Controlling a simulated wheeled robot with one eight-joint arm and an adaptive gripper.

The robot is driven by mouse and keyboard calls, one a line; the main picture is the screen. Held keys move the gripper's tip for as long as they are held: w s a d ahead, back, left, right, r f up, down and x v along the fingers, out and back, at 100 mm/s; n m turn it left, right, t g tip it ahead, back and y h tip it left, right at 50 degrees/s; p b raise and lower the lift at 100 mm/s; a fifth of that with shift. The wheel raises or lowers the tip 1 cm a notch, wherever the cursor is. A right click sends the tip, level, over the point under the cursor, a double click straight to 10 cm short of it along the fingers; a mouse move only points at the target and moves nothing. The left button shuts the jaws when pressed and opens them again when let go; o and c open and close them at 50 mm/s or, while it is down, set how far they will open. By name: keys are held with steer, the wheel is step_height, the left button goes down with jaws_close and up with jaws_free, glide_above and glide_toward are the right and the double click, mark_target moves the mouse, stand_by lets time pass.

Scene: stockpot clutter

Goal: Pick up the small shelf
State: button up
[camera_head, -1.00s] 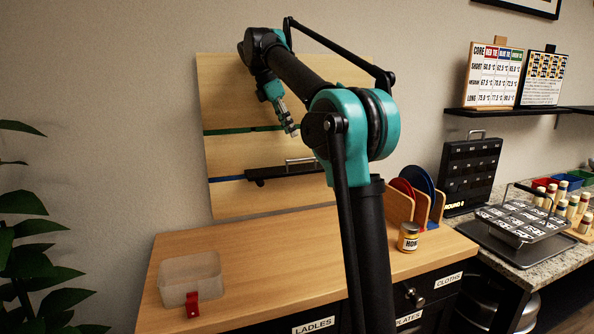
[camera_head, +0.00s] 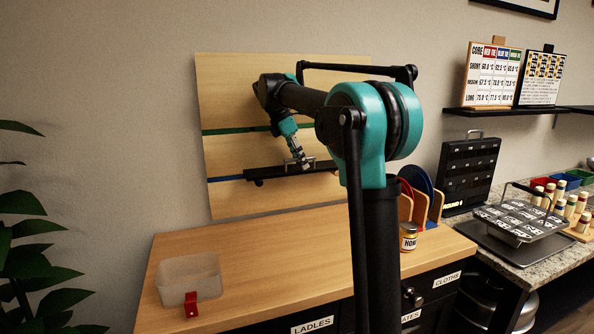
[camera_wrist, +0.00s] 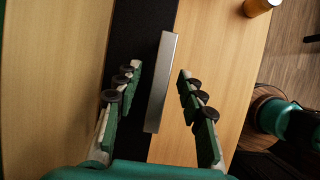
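The small shelf (camera_head: 264,173) is a narrow black ledge on the wooden wall panel, level with the blue stripe, with a metal bar handle on it. In the wrist view the shelf (camera_wrist: 140,40) is a dark band, and its silver handle (camera_wrist: 162,85) stands between my fingers. My gripper (camera_head: 304,164) is at the handle in the head view. In the wrist view my gripper (camera_wrist: 158,85) is open, one finger on each side of the handle, with gaps visible on both sides. My arm hides the shelf's right end in the head view.
The wooden panel (camera_head: 235,95) has a green stripe above the shelf. On the counter (camera_head: 260,255) below are a clear bin (camera_head: 188,277) with a red clip, a honey jar (camera_head: 408,240) and a plate rack (camera_head: 420,207). The counter's middle is clear.

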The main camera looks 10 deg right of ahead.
jaws_close()
stand_by(0.6)
